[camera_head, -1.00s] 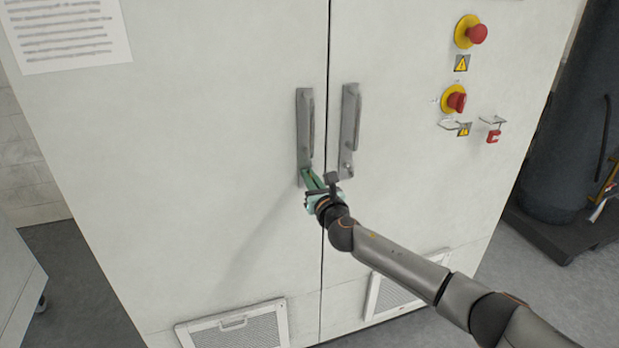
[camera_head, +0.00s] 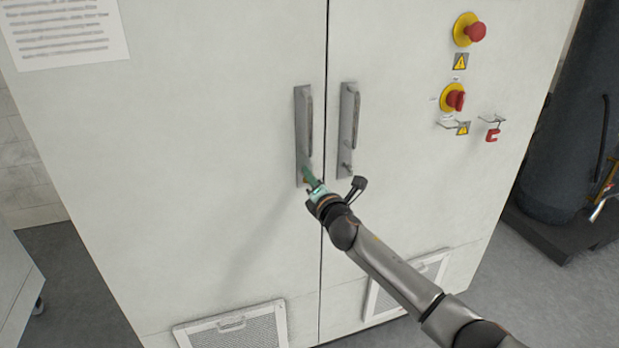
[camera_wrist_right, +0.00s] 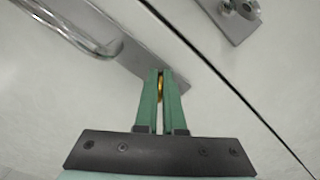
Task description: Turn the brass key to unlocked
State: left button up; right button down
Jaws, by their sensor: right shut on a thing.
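The brass key (camera_wrist_right: 160,84) shows as a thin gold strip between the green fingers of my right gripper (camera_wrist_right: 160,75) in the right wrist view. The key sits at the lower end of the left door's handle plate (camera_wrist_right: 128,50). My right gripper (camera_head: 307,175) is shut on the key, and its fingers hide most of it. In the head view the gripper is at the bottom of the left handle plate (camera_head: 302,110). Which way the key is turned cannot be made out. My left gripper is not in view.
The right door's handle (camera_head: 349,115) stands just right of the door gap. Two red knobs on yellow discs (camera_head: 455,98) and a red padlock (camera_head: 492,135) are on the right door. Vent grilles (camera_head: 240,332) are low on both doors. A dark cylinder (camera_head: 565,120) stands at the right.

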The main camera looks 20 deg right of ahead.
jog(key=m, duration=0.6)
jog(key=shift+f+m, duration=0.15)
jog(key=shift+m, duration=0.25)
dwell(0.4)
jog(key=c, duration=1)
grip_release()
jog(key=s, duration=1.2)
jog(key=shift+s+d, duration=0.25)
